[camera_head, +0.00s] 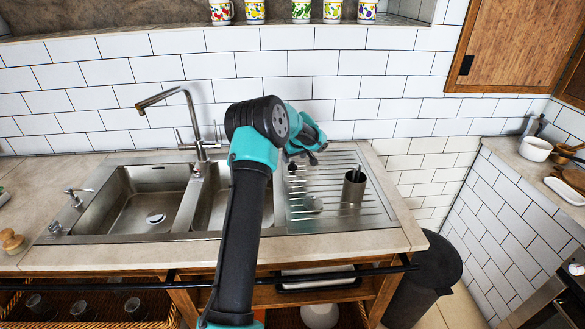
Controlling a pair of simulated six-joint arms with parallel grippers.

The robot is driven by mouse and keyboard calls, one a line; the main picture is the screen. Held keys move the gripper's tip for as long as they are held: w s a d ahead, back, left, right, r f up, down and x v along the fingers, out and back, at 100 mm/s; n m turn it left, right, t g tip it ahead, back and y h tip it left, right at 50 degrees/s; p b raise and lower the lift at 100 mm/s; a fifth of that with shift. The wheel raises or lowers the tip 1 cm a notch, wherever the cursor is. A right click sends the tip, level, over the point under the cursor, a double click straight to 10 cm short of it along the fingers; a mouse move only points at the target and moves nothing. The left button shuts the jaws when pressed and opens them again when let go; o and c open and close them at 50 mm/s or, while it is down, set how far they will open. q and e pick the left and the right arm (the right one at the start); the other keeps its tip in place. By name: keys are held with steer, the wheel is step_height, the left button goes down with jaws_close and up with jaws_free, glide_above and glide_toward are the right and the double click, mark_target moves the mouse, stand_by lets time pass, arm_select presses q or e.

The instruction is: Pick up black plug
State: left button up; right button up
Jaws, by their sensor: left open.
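My left arm reaches up across the middle of the view, over the counter and sink. Its gripper (311,158) is above the back of the ribbed steel drainboard (372,214), right of the basins. The gripper is open; its fingers are small and partly hidden by my own wrist. A small black object (292,168), possibly the black plug, shows just below and left of the gripper, at the drainboard's left side. I cannot tell whether it touches the gripper. My right gripper is not in view.
A metal cup (353,187) with something in it stands on the drainboard. The tall faucet (195,125) rises behind the basins (130,200). A black bin (430,275) stands right of the counter.

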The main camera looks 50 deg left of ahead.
mark_target(293, 162)
arm_select(q)
steer(key=shift+x, duration=2.3)
steer(key=shift+d, duration=0.15)
steer(key=shift+c, duration=0.5)
steer(key=c, duration=0.9)
steer(key=shift+o, duration=0.2)
steer(key=shift+r, duration=1.8)
steer(key=s+d, duration=0.3)
steer(key=d, duration=0.1)
steer(key=s+d+r, duration=0.1)
steer(key=s+d, duration=0.6)
steer(key=d, duration=0.1)
steer(key=shift+s+r, duration=0.2)
steer(key=shift+s, duration=0.1)
